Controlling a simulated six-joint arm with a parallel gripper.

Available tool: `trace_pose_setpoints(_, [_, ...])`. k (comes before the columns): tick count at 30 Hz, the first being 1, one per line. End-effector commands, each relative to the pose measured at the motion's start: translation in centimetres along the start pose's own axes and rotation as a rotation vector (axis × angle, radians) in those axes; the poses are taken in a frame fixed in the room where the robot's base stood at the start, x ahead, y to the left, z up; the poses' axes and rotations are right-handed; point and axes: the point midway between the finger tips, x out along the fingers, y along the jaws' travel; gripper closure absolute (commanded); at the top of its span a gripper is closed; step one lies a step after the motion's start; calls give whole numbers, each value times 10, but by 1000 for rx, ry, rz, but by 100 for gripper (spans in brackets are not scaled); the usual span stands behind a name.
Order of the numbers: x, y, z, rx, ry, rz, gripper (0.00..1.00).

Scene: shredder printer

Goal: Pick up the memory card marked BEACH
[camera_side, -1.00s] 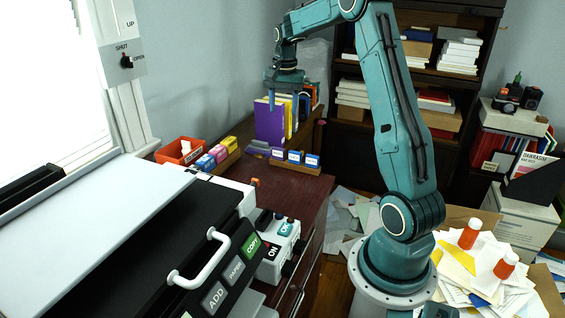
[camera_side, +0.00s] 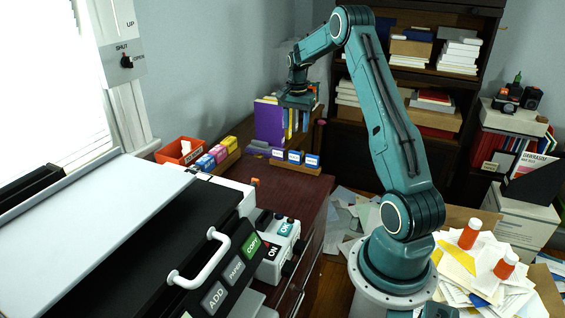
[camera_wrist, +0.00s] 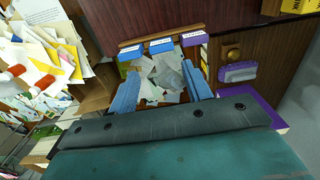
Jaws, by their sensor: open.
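The labels are too small to read, so I cannot tell which is BEACH. The rack (camera_wrist: 160,37) and its labelled tops also show in the wrist view. My gripper (camera_side: 297,123) is above and behind the rack, near the upright books. In the wrist view my gripper (camera_wrist: 161,88) has its fingers apart, with nothing held between them.
A purple book (camera_side: 269,124) and other upright books stand beside my gripper. Several coloured boxes (camera_side: 217,153) and an orange bin (camera_side: 180,151) are to the left. A copier-like machine (camera_side: 210,262) fills the front. Papers litter the floor (camera_side: 345,215).

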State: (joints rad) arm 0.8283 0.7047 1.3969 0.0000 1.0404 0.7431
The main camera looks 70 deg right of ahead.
Motion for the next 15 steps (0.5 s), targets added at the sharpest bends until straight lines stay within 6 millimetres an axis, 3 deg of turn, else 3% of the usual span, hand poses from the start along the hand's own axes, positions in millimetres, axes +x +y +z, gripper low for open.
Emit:
trace_pose_setpoints(7, [39, 0, 0, 0, -3, 2, 51])
trace_pose_setpoints(15, [56, 0, 0, -1, 0, 0, 51])
